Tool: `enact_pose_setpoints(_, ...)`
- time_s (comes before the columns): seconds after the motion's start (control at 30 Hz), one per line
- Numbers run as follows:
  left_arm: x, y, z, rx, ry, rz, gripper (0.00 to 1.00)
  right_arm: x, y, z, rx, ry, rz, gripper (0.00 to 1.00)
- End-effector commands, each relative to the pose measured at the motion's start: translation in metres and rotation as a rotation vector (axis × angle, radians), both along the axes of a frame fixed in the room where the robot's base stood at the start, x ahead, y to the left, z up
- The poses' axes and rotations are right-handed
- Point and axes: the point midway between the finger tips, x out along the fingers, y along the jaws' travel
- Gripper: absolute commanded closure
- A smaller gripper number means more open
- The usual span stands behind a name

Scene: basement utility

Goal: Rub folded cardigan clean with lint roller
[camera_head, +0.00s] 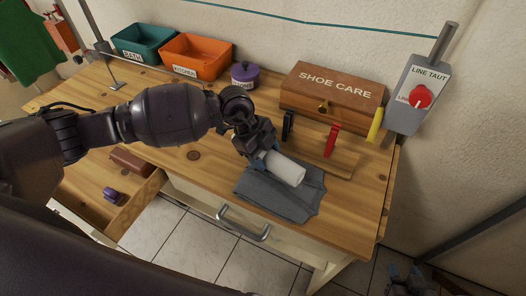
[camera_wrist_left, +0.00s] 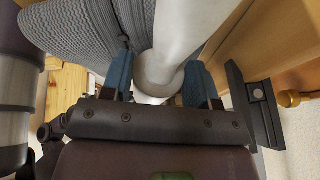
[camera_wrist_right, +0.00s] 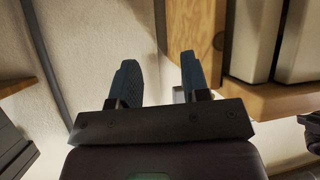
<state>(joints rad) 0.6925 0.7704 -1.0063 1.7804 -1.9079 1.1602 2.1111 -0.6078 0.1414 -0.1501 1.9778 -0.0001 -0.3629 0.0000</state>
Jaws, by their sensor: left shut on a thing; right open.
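The folded cardigan (camera_head: 262,196) is grey and lies on the wooden table near its front edge. It also fills the upper left of the left wrist view (camera_wrist_left: 65,30). My left gripper (camera_head: 262,158) is shut on the lint roller (camera_head: 285,169), whose white roll is over the cardigan. In the left wrist view the white roller (camera_wrist_left: 178,35) extends away from between the blue fingertips (camera_wrist_left: 160,85). I cannot tell whether the roll touches the cloth. My right gripper (camera_head: 408,280) is low at the bottom right, off the table, open and empty; its fingers show in the right wrist view (camera_wrist_right: 160,85).
A shoe care box (camera_head: 330,92), a rack with a red-handled item (camera_head: 331,139), a purple tin (camera_head: 244,75), an orange bin (camera_head: 195,57) and a teal bin (camera_head: 143,42) stand along the back. An open drawer (camera_head: 112,205) juts out at left. A switch box (camera_head: 412,95) is at right.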

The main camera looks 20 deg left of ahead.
Motion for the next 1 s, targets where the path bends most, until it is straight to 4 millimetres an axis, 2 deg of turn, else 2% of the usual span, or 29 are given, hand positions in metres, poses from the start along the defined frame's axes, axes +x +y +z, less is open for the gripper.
enact_pose_setpoints(0.27, -0.003, -0.004, -0.002, 0.002, 0.006, -0.001, 0.68, 0.000, 0.000, 0.004, 0.001, 0.000, -0.001, 0.57)
enact_pose_setpoints(0.73, 0.002, 0.018, 0.001, 0.001, 0.003, 0.000, 0.68, 0.000, 0.000, 0.008, 0.000, 0.000, 0.000, 0.57)
enact_pose_setpoints(1.0, 0.001, 0.010, 0.001, -0.001, 0.002, -0.002, 0.68, 0.000, 0.000, 0.009, 0.000, 0.000, 0.000, 0.57)
